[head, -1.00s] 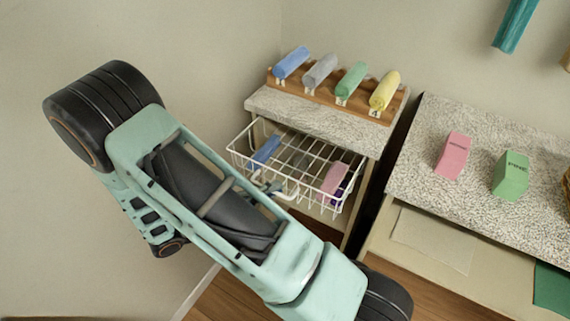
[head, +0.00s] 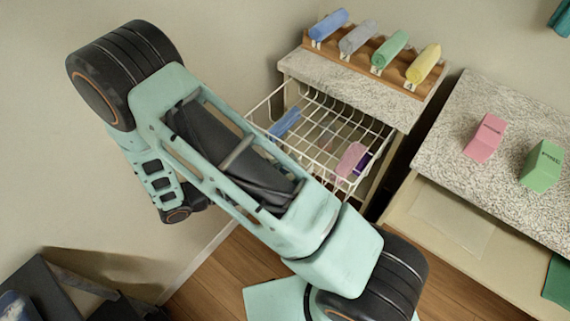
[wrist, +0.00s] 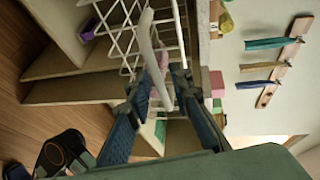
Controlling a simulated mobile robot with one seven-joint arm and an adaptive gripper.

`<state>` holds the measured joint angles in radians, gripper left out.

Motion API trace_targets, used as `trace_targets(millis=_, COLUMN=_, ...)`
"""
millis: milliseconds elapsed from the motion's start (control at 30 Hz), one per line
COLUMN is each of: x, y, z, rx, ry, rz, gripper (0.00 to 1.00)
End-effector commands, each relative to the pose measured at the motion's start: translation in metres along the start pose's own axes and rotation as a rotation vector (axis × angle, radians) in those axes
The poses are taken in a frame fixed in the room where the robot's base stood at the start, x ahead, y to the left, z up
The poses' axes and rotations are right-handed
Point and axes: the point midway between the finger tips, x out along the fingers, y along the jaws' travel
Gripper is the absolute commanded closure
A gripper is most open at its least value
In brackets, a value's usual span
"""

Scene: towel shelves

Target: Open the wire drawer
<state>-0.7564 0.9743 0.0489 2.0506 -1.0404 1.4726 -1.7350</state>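The white wire drawer (head: 320,135) stands pulled out from under the stone-topped cabinet (head: 350,88) in the head view. It holds a blue rolled towel (head: 285,122), a pink one (head: 351,158) and a purple item (head: 361,164). My arm hides its front and my gripper in that view. In the wrist view, the drawer's white curved handle (wrist: 147,45) runs between the two dark fingers of my gripper (wrist: 164,84). The fingertips sit close on both sides of the handle, and the drawer has moved along with the arm.
Blue, grey, green and yellow rolled towels rest on a wooden rack (head: 375,62) on the cabinet. A counter (head: 470,120) to the right bears a pink block (head: 484,138) and a green block (head: 543,165). A dark piece of furniture (head: 60,290) stands at lower left.

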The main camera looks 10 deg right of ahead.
Motion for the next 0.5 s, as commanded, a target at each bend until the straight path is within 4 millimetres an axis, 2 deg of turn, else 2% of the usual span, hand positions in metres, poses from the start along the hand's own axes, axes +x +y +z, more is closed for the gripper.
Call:
trace_targets(millis=333, x=-0.002, y=0.000, z=0.000, rx=0.000, ry=0.000, rz=-0.001, gripper=0.76)
trace_targets(millis=500, x=-0.025, y=0.000, z=0.001, rx=0.002, ry=-0.002, rz=0.001, gripper=0.76)
